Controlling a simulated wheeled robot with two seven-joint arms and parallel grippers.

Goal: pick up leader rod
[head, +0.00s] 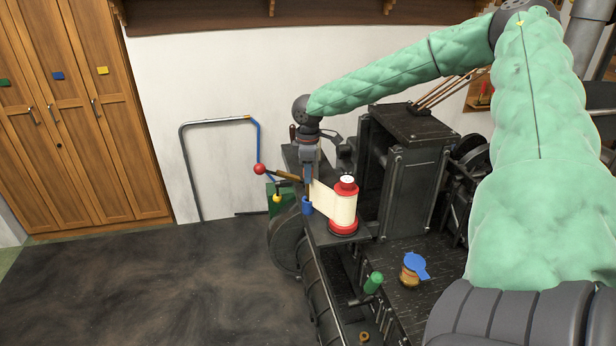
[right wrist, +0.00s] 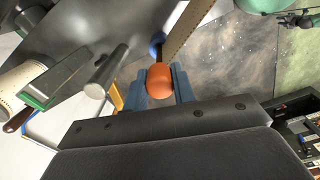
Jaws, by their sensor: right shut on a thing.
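My right gripper (head: 309,170) reaches down from above to the left of the paper roll. In the right wrist view its blue fingers (right wrist: 160,84) are shut on the orange top of the leader rod (right wrist: 160,80). The rod is upright in the head view; its brown shaft (head: 308,190) shows below my fingers, above a blue cup-like part (head: 307,206). A cream paper strip (head: 323,202) runs from the rod to the roll (head: 345,207) on a red spool. I cannot tell whether the rod is clear of the blue part. My left gripper is not in view.
A lever with a red ball (head: 260,169) sticks out close to the left of my gripper. The dark machine frame (head: 403,160) stands at right. A blue-topped brass part (head: 414,268) and a green handle (head: 373,282) are nearer. The floor at left is clear.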

